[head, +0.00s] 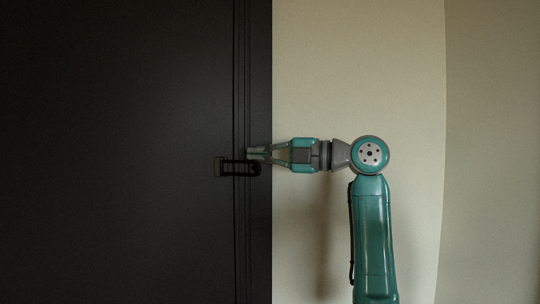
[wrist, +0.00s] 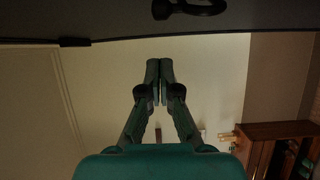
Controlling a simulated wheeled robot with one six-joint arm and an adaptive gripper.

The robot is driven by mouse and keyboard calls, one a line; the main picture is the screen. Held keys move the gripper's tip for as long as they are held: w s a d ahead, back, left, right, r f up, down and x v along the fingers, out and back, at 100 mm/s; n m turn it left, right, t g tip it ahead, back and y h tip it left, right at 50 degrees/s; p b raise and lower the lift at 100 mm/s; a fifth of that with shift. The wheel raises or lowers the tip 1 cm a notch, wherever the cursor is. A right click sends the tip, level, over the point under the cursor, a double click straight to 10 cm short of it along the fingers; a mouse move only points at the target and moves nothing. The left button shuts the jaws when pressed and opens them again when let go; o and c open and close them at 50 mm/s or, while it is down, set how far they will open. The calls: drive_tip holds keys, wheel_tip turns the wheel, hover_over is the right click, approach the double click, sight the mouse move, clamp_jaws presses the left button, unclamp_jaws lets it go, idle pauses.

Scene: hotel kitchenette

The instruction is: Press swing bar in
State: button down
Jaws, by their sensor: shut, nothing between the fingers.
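The swing bar (head: 238,168) is a black metal loop on the dark door (head: 120,150), near the door's right edge in the head view. My gripper (head: 250,153) is shut and empty, pointing left, with its fingertips at the right end of the bar. Whether they touch the bar cannot be told. In the wrist view my shut fingers (wrist: 159,62) point up towards the dark door edge. A dark looped piece (wrist: 190,6) shows at the top edge there, apart from the fingertips, and is partly cut off.
A plain beige wall (head: 400,90) fills the right of the head view. In the wrist view a brown wooden cabinet (wrist: 270,140) stands at the lower right. The space around my fingers looks clear there.

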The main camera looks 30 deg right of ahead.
drive_tip(key=s+d, duration=0.3)
drive_tip(key=d, duration=0.6)
drive_tip(key=shift+d, duration=0.15)
